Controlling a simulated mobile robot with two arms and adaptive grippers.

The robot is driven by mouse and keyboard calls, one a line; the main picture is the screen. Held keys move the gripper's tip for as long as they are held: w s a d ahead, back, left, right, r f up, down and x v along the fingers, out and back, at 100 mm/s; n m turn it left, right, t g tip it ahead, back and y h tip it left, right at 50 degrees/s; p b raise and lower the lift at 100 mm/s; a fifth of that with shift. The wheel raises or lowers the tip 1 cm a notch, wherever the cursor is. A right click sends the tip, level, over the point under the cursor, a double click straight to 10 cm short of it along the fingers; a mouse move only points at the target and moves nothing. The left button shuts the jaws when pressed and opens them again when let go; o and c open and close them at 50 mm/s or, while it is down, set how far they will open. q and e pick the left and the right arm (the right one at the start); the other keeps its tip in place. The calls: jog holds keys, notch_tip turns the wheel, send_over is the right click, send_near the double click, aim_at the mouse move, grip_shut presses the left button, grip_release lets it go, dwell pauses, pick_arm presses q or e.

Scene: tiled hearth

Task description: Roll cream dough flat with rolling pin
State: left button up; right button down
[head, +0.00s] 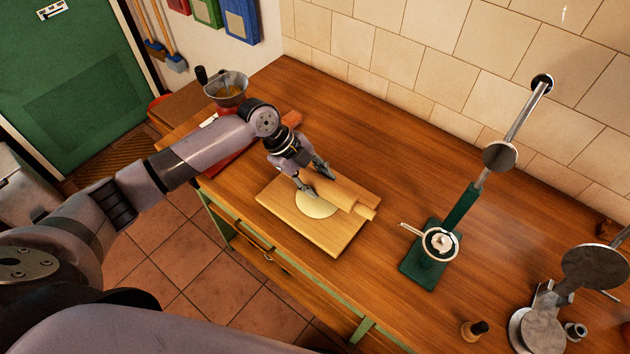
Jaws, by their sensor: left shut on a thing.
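The cream dough (316,204) is a flat, pale round on a light wooden board (330,238) near the counter's front edge. The wooden rolling pin (337,193) lies over the far side of the board, next to the dough; its right handle points toward the lower right. My left gripper (314,177) is shut on the rolling pin near its left end, with its fingers covering that end. Whether the pin touches the dough is hard to tell. My right gripper does not show.
A green-based stand with a ring (440,243) is right of the board. A metal press (540,320) and a small wooden-based tool (474,330) are at lower right. The counter behind the board is clear to the tiled wall.

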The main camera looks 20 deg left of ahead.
pick_arm(q)
jog(key=shift+w+r+p, duration=0.2)
jog(key=shift+r+p, duration=0.3)
jog(key=shift+r, duration=0.15)
jog(key=shift+r+p, duration=2.35)
jog(key=shift+r, duration=0.7)
jog(key=shift+f, duration=0.1)
